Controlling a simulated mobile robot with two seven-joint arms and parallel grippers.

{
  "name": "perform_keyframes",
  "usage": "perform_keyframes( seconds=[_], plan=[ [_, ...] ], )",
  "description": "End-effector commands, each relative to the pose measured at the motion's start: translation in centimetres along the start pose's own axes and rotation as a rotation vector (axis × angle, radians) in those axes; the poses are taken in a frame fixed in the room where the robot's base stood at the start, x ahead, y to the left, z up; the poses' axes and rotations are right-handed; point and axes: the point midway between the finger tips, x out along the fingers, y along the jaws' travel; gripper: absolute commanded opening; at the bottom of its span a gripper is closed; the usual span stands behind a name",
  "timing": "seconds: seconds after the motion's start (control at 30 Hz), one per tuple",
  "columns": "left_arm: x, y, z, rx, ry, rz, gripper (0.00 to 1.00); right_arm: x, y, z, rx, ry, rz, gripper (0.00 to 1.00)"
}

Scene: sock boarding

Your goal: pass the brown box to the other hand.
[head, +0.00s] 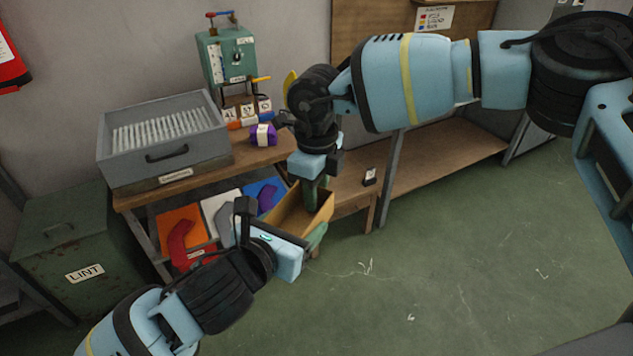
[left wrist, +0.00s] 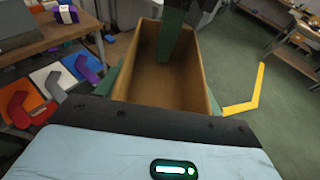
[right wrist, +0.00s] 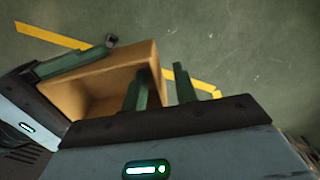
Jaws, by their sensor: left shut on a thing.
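The brown box (head: 290,215) is an open-topped tan box, held in the air in front of the bench. My left gripper (head: 299,240) is shut on it; the left wrist view shows the box (left wrist: 165,80) with green fingers along its outer sides. The box looks empty apart from a finger of my right gripper. My right gripper (head: 314,190) points down at the box. In the right wrist view its fingers (right wrist: 165,92) stand apart, one inside the box (right wrist: 95,85) and one outside, with a wall between them. Whether either touches the wall is unclear.
A wooden bench (head: 255,160) behind holds a grey drawer tray (head: 165,140), a green machine (head: 228,55) and a purple bundle (head: 263,135). Coloured boards with sock shapes (head: 180,240) lean below. A green LINT bin (head: 70,250) stands left. The floor at right is clear.

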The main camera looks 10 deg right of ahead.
Motion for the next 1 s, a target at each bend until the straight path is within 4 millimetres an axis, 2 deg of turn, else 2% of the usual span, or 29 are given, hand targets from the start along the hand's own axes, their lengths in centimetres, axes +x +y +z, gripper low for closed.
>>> perform_keyframes(
  seconds=[0.2,0.4,0.57,0.6,0.73,0.77,1.0],
  plan=[
    [-0.01,0.0,0.03,0.0,-0.001,0.0,0.45,0.0,0.01,0.0,0.0,0.0,0.0,0.28],
    [0.0,0.0,0.03,0.0,-0.001,0.0,0.45,-0.02,0.0,0.0,0.0,0.0,0.0,0.02],
    [-0.01,0.0,0.02,0.0,-0.001,0.0,0.45,-0.03,-0.01,0.0,0.0,0.0,0.0,0.0],
    [-0.01,0.0,0.02,0.0,0.0,0.0,0.72,-0.04,-0.01,0.0,0.0,0.0,0.0,0.0],
    [-0.01,0.0,0.02,0.0,0.0,0.0,0.89,-0.05,-0.02,0.0,0.001,0.0,0.0,0.0],
    [-0.01,0.0,0.02,0.0,0.0,0.0,0.92,-0.05,-0.02,0.0,0.001,0.0,0.0,0.0],
    [-0.02,0.0,0.01,0.0,0.0,0.0,0.92,-0.05,-0.02,0.0,0.001,0.0,0.0,0.0]
  ],
)
